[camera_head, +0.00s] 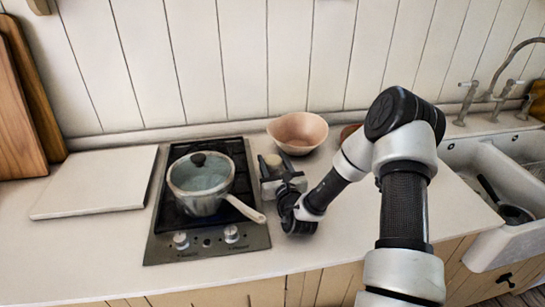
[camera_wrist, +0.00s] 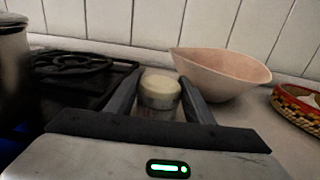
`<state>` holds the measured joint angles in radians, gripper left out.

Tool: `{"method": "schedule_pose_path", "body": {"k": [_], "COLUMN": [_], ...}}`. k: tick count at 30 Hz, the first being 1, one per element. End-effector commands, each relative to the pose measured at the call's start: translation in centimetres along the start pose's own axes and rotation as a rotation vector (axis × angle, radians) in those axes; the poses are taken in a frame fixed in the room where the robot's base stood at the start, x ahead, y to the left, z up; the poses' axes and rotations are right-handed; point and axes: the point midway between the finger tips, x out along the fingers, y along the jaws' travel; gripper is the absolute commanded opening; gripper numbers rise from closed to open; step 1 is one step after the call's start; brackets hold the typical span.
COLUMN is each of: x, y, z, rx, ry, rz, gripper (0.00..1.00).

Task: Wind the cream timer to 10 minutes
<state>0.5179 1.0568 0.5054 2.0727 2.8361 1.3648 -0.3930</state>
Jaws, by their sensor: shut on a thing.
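The cream timer (camera_wrist: 160,90) stands upright on the counter just right of the hob, with a cream domed top over a greyer lower part. In the head view the timer (camera_head: 271,160) is small and partly covered by my gripper. My gripper (camera_head: 268,178) comes in low from the right. In the wrist view my gripper (camera_wrist: 160,96) has one dark finger on each side of the timer and is shut on it. The lower front of the timer is hidden behind the gripper body. I cannot read any dial marks.
A hob (camera_head: 165,248) with a lidded pot (camera_head: 200,185) is left of the timer; the pot's handle points toward my gripper. A pink bowl (camera_head: 298,132) stands close behind right. A patterned basket (camera_wrist: 298,108) is farther right. A white board (camera_head: 95,182) lies left.

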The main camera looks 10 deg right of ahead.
Motion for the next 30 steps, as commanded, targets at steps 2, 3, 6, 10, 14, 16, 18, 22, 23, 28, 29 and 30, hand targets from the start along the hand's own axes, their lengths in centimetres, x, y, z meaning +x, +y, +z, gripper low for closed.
{"method": "schedule_pose_path", "body": {"k": [2,3,6,10,14,16,18,22,23,28,29,30], "x": [0.0,0.0,0.0,0.0,0.0,0.0,-0.2,-1.5,-2.0,-5.9,-6.6,-7.7], "y": [0.0,0.0,0.0,0.0,0.0,0.0,0.0,0.0,0.0,0.0,0.0,0.0], "z": [0.0,0.0,0.0,0.0,0.0,0.0,0.0,0.0,-0.1,-0.1,-0.1,-0.1], "rx": [-0.001,-0.001,-0.001,0.000,0.000,0.000,0.000,0.000,0.000,0.001,0.001,0.001], "ry": [-0.002,-0.002,-0.002,-0.002,-0.001,-0.001,0.000,0.001,0.002,0.004,0.004,0.004], "rz": [0.000,0.001,0.001,0.001,0.001,0.002,0.002,0.002,0.003,0.001,0.002,0.002], "gripper": [0.25,0.25,0.56,0.67,0.67,0.67,0.67,0.67,0.67,0.67,0.67,0.67]}}
